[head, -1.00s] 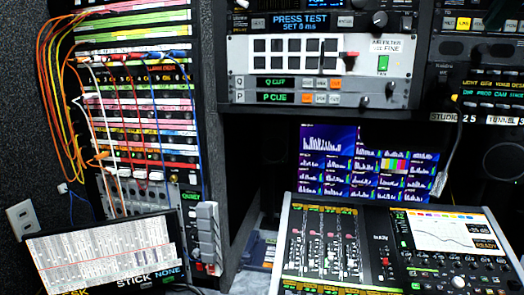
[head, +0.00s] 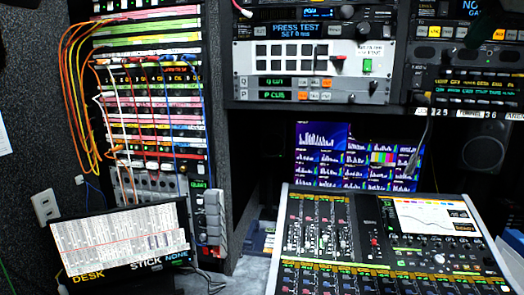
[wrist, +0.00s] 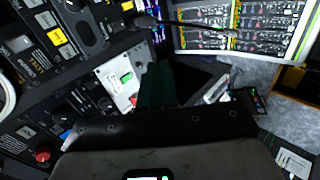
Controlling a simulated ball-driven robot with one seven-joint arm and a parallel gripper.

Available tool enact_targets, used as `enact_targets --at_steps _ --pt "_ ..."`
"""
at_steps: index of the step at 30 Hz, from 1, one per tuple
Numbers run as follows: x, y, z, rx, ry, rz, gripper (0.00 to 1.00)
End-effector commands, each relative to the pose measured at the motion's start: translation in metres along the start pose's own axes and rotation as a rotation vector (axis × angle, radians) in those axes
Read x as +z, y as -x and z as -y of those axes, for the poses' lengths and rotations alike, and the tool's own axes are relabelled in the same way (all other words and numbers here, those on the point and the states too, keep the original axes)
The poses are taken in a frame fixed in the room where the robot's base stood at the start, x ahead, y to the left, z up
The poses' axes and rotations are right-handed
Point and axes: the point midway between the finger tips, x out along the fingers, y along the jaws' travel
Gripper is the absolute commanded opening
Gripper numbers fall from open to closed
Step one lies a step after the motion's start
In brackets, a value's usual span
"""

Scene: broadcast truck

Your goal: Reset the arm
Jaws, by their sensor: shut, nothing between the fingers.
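My gripper (wrist: 157,84) shows in the wrist view as a dark block of fingers beyond the wide dark wrist housing. It is shut, with nothing seen held in it. Behind it in that view lie a pale panel (wrist: 116,82) with a green button and dark equipment. The head view does not show my arm or gripper.
In the head view a mixing console (head: 375,235) stands at front right, below a multi-picture monitor (head: 318,140). A patch rack (head: 150,100) with orange and yellow cables is at left, above a tilted label screen (head: 120,237). Grey desk surface shows between them.

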Motion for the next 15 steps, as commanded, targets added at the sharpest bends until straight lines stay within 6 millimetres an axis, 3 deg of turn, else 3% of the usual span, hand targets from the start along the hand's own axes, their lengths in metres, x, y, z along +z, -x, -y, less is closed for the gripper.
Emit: enact_targets --at_steps 8,15 --pt "-0.015 -0.045 0.025 -0.028 -0.056 -0.063 0.0" --pt "-0.037 -0.107 0.07 -0.076 -0.154 -0.142 0.0"
